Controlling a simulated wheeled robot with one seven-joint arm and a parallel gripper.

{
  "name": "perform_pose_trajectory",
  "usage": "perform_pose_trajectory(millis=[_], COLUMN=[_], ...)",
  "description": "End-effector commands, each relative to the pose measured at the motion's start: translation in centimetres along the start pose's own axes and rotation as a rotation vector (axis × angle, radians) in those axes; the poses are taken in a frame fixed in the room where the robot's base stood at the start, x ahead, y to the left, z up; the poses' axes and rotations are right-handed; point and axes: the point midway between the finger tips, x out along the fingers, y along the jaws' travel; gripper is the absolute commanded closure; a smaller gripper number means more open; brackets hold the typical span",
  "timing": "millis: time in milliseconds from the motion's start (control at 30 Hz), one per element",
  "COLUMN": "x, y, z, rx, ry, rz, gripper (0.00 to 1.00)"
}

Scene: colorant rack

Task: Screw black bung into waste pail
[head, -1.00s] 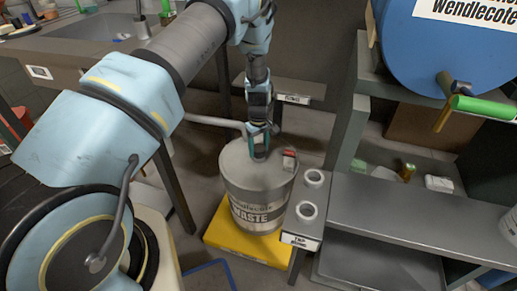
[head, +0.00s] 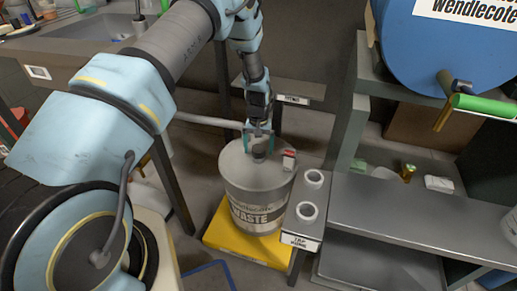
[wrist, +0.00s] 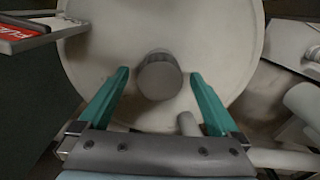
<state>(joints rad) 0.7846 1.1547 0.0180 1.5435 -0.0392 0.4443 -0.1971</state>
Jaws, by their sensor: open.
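The waste pail (head: 256,192) is a grey-white drum with a "WASTE" label. The black bung (head: 259,153), a short dark grey cylinder, stands on the pail's lid and looks upright. My gripper (head: 258,137) is above the lid, its teal fingers pointing down and spread. In the wrist view the bung (wrist: 160,76) lies between the two open fingers (wrist: 160,73), with a gap on each side. The pail lid (wrist: 225,40) fills the background there. The bung's lower end and the thread are hidden, so how deep it sits cannot be told.
The pail stands on a yellow base (head: 230,243). A grey shelf (head: 400,205) lies farther right.

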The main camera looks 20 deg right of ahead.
Motion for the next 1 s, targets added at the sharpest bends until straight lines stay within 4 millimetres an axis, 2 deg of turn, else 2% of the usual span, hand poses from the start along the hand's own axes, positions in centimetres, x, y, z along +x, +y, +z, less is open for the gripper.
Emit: perform_pose_trajectory(millis=[500,633,833,933,1000], x=[-8.9,-10.1,-10.6,-11.6,-13.3], y=[0.0,0.0,-0.1,-1.4,-3.5], z=[0.0,0.0,0.0,0.2,0.7], rx=[0.001,0.001,-0.001,-0.017,-0.042], ry=[0.002,0.002,0.001,0.006,0.014], rz=[0.000,0.000,0.000,0.001,0.003], gripper=[0.02,0.02,0.02,0.02,0.02])
